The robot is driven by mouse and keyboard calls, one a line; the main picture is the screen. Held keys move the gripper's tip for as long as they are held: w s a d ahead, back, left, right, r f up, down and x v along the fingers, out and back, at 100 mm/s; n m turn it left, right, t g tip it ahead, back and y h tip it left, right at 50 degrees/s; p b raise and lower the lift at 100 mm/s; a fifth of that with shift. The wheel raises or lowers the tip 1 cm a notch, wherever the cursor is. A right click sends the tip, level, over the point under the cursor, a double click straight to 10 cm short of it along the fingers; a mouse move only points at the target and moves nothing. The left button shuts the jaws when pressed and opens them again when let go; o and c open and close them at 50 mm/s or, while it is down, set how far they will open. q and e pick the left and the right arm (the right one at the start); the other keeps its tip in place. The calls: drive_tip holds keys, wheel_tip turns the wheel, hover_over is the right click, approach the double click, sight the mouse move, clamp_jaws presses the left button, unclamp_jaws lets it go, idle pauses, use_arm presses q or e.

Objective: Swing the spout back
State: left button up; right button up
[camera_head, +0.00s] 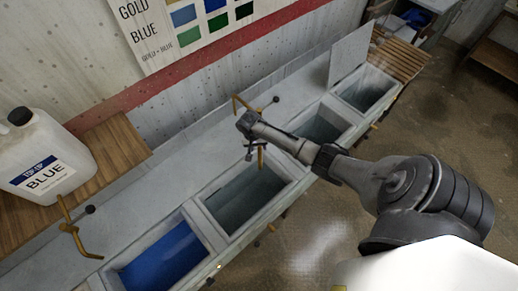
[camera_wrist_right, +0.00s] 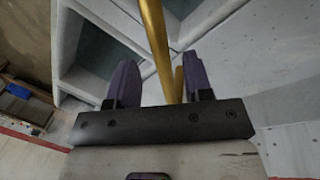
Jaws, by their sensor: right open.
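A brass spout (camera_head: 238,104) with a black knob stands on the back ledge of the grey trough, and its outer end (camera_head: 261,157) shows beyond my arm, over the ledge near a basin's edge. My right gripper (camera_head: 250,151) is at this spout and hides its middle. In the right wrist view the brass tube (camera_wrist_right: 155,40) runs between the two purple fingers of my open right gripper (camera_wrist_right: 161,75), with gaps visible on both sides. A second brass spout (camera_head: 69,226) with a black knob is at the lower left. My left gripper is not in view.
A white jug labelled BLUE (camera_head: 42,160) stands on a wooden board at the left. The trough has several basins, one with blue liquid (camera_head: 165,258). A raised grey panel (camera_head: 350,61) and wooden slats (camera_head: 400,60) are at the far end.

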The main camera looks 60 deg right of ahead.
drive_tip(key=shift+s+d+f, duration=0.1)
drive_tip(key=shift+f, duration=0.55)
drive_tip(key=shift+s+d+f, duration=0.1)
drive_tip(key=shift+f, duration=0.55)
clamp_jaws()
